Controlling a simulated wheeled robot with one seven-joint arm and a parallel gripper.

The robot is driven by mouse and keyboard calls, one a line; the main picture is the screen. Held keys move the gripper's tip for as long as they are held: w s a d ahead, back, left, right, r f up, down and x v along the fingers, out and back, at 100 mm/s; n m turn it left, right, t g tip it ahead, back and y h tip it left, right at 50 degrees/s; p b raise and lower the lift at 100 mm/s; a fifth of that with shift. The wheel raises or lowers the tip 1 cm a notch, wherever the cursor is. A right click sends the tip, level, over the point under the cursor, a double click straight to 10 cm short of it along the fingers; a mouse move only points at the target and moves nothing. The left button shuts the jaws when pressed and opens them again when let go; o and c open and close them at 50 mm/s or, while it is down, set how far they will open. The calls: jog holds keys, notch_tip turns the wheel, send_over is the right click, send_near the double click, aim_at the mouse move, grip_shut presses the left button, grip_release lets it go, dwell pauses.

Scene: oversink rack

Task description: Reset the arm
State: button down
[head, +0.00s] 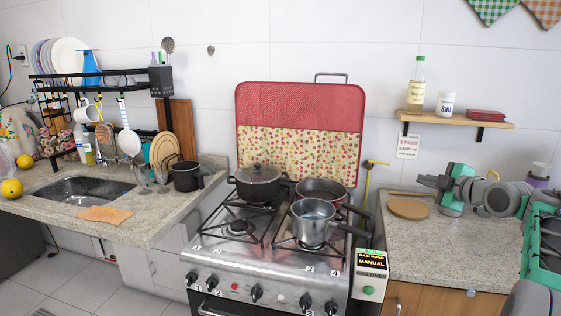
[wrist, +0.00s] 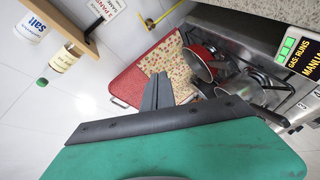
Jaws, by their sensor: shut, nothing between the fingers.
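My arm comes in from the right in the head view, over the right-hand counter (head: 455,250). My gripper (head: 428,181) points left above that counter, with a round wooden board (head: 408,208) below it. In the wrist view the two dark fingers of my gripper (wrist: 157,92) lie side by side, shut with nothing between them. The gripper touches nothing that I can see.
The stove (head: 270,262) to the left holds several pots, including a steel saucepan (head: 313,218). A wall shelf (head: 455,119) with an oil bottle (head: 416,85) and salt jar (head: 445,103) is above. The sink (head: 90,190) is far left, under the dish rack (head: 95,75).

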jog(key=s+a+f+m+g+h+p, duration=0.1)
jog(key=s+a+f+m+g+p, duration=0.25)
jog(key=a, duration=0.55)
jog(key=s+a+m+g+p, duration=0.1)
jog(key=s+a+m+g, duration=0.1)
jog(key=s+a+m, duration=0.5)
jog(key=s+a+f+m+g+h+p, duration=0.1)
jog(key=s+a+f+g, duration=0.1)
jog(key=s, duration=0.6)
jog(key=s+a+f+m+g+p, duration=0.2)
jog(key=s+a+f, duration=0.2)
jog(key=s, duration=0.5)
jog(key=s+a+f+m+g+h+p, duration=0.1)
jog(key=s+a+f+m+g, duration=0.1)
jog(key=s+f, duration=0.4)
jog(key=s+a, duration=0.1)
jog(key=s, duration=0.1)
jog(key=shift+s+h, duration=0.3)
jog(key=shift+s, duration=0.1)
jog(key=shift+a, duration=0.1)
